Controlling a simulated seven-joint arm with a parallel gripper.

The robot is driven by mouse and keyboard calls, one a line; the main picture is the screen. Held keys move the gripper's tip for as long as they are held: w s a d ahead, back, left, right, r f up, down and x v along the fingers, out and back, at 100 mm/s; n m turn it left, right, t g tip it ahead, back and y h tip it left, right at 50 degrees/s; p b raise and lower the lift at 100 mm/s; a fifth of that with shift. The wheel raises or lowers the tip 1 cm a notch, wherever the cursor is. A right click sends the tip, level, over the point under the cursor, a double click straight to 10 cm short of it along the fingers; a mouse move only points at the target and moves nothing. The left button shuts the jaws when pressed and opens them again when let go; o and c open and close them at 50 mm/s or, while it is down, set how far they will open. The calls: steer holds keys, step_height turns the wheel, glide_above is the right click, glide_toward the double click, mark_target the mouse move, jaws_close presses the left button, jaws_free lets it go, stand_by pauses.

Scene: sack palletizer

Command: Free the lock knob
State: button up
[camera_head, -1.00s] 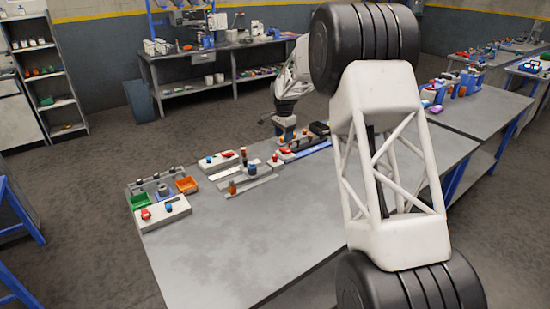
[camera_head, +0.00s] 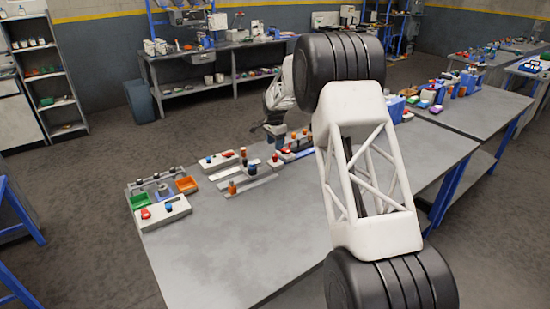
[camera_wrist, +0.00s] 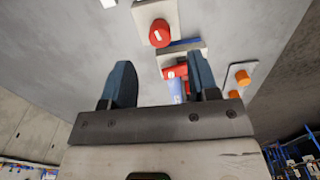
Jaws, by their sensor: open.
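My gripper (camera_wrist: 160,62) is open, with its two blue-grey fingers apart and nothing held between them. In the wrist view a round red knob (camera_wrist: 160,34) with a white mark sits on a pale plate, beyond the fingertips. A second red part (camera_wrist: 176,72) with a white mark shows between the fingers, on a pale and blue fixture. I cannot tell which of these is the lock knob. In the head view my gripper (camera_head: 274,132) is small, above the far part of the table, near a red part (camera_head: 284,150).
The grey table (camera_head: 230,245) is clear in front. Orange knobs (camera_wrist: 240,78) on a plate lie right of the fingers. My arm hides the table's right part.

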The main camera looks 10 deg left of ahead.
mark_target(275, 155)
steer(key=shift+f, duration=3.65)
steer(key=c, duration=0.9)
